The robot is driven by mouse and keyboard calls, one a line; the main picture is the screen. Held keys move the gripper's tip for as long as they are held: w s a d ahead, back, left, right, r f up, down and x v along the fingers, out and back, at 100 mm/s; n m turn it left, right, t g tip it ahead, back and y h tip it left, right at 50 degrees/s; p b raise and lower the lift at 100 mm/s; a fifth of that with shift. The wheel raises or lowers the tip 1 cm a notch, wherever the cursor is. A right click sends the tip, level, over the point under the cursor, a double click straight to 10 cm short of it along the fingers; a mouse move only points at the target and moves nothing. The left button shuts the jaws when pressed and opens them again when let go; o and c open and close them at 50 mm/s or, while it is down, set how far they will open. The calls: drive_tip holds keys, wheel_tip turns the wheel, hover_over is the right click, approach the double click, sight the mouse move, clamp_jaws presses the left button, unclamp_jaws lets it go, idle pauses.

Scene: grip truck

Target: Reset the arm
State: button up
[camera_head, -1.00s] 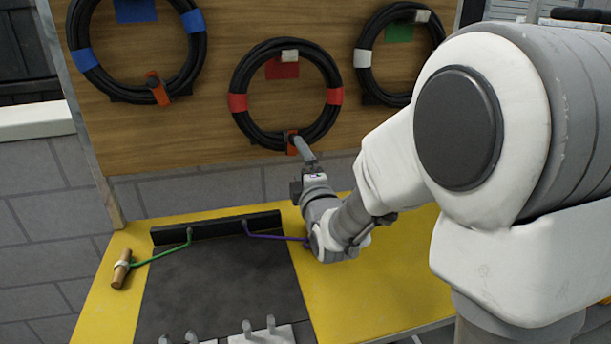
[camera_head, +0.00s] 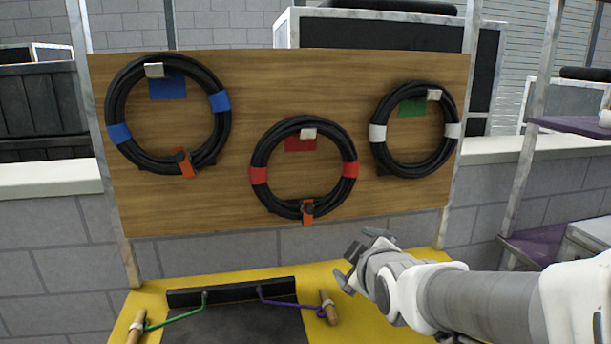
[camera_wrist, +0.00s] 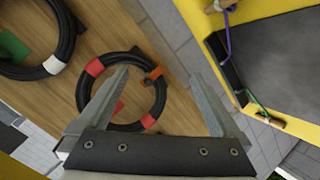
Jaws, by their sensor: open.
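My gripper (camera_head: 358,262) is open and empty in the head view, in front of the lower right part of the wooden board (camera_head: 245,140) and above the yellow table (camera_head: 265,272). In the wrist view my gripper (camera_wrist: 160,95) shows both fingers spread wide with nothing between them. Beyond the fingers hangs the coil with red bands (camera_wrist: 85,100), which also hangs at the board's middle in the head view (camera_head: 258,175). The gripper is apart from it.
A coil with blue bands (camera_head: 220,101) hangs left and one with white bands (camera_head: 377,133) right. On the table are a black bar (camera_head: 230,291), a green cord (camera_head: 178,318), a purple cord (camera_head: 285,302) and two wooden handles (camera_head: 329,308) (camera_head: 136,327). A shelf post stands at right.

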drive_tip(key=s+d+r+m+g+p, duration=0.1)
drive_tip(key=s+m+g, duration=0.1)
drive_tip(key=s, duration=0.5)
drive_tip(key=s+d+r+m+g+h+p, duration=0.1)
drive_tip(key=s+d+m+g+p, duration=0.1)
drive_tip(key=s+m, duration=0.3)
drive_tip(key=s+d+r+m+g+p, duration=0.1)
drive_tip(key=s+d+m+g+p, duration=0.1)
drive_tip(key=s, duration=0.7)
drive_tip(key=shift+r+m+g+h, duration=0.3)
drive_tip(key=shift+m+g, duration=0.4)
drive_tip(key=shift+m, duration=0.5)
